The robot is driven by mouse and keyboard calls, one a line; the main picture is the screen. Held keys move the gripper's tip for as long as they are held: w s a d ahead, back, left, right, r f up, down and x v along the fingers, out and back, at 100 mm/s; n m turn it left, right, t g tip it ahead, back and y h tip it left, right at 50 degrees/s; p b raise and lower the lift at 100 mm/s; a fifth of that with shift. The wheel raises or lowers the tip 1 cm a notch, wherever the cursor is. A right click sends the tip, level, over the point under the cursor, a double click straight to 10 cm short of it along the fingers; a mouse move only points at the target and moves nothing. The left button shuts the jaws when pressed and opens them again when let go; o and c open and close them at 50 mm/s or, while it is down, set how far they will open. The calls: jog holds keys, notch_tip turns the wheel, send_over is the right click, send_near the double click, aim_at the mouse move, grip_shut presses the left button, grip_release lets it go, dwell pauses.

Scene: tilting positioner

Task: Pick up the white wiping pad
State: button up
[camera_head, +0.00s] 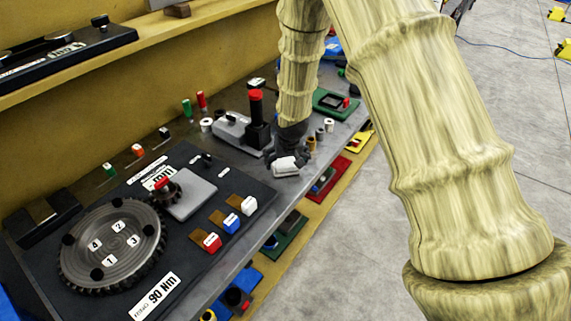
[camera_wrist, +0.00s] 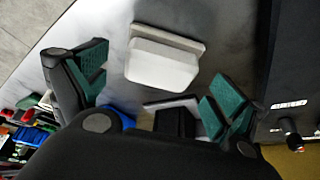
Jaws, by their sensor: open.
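The white wiping pad (camera_wrist: 162,62) is a pale block with a greyish backing strip along one long edge. It lies on the grey bench top (camera_wrist: 108,30) in the wrist view. My gripper (camera_wrist: 155,90) is open, with its green-lined fingers to the left and right of the pad and a gap on each side. In the head view my gripper (camera_head: 284,150) points down at the bench edge, and the pad (camera_head: 287,166) shows just below it. I cannot tell the exact height of my fingers over the pad.
A black base plate with a numbered gear disc (camera_head: 112,245) is left of the pad in the head view. Red, blue and white blocks (camera_head: 231,222) sit on it. A red-topped black post (camera_head: 257,115) stands close behind my gripper. Shelves with trays lie below the bench edge.

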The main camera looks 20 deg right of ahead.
jog(key=shift+x, duration=0.9)
jog(key=c, duration=1.2)
jog(key=shift+r+b, duration=0.7)
jog(key=shift+r, duration=0.8)
jog(key=shift+s+a+r, duration=0.1)
jog(key=shift+s+r, duration=0.1)
jog(key=shift+s, duration=0.15)
jog(key=s+a+b, duration=0.1)
jog(key=s, duration=0.4)
jog(key=s+a+r+b, duration=0.1)
jog(key=s+b, duration=0.1)
jog(key=s, duration=0.3)
jog(key=s+a+b, duration=0.1)
jog(key=s, duration=0.4)
jog(key=shift+a+r+b, duration=0.25)
jog(key=shift+r+b, duration=0.05)
jog(key=shift+b, duration=0.05)
